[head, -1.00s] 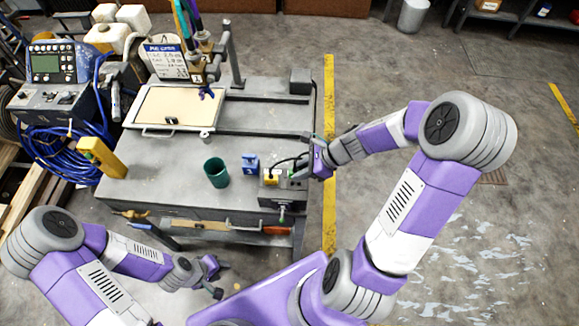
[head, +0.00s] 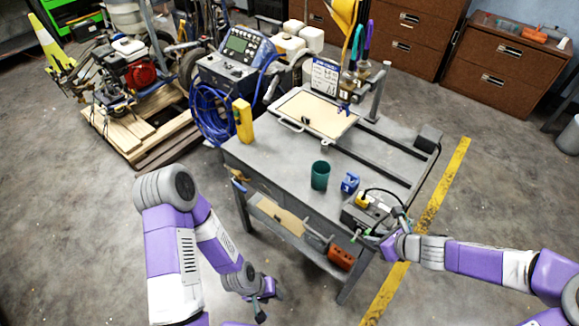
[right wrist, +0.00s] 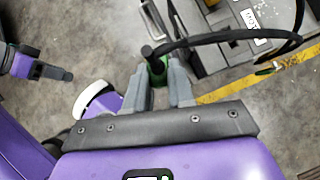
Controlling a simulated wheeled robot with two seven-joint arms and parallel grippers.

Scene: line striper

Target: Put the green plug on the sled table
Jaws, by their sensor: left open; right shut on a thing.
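My right gripper (head: 388,241) is shut on the green plug (right wrist: 157,67), seen between the fingers in the right wrist view, with a black cable at its top. In the head view the gripper is beside the table's front right corner, near the grey box (head: 366,212); the plug is too small to make out clearly there. The grey table (head: 265,157) carries a framed beige board (head: 312,112) with a handle, by dark rails; I cannot tell whether "sled table" means this board or the whole table. My left gripper (head: 264,295) is open and empty, in front of the table.
A dark green cup (head: 320,175) and a blue block (head: 350,183) stand left of the box. A yellow device (head: 243,121) stands at the table's left edge. The black cable (right wrist: 215,37) arches over the box. An orange item (head: 341,257) lies on the lower shelf.

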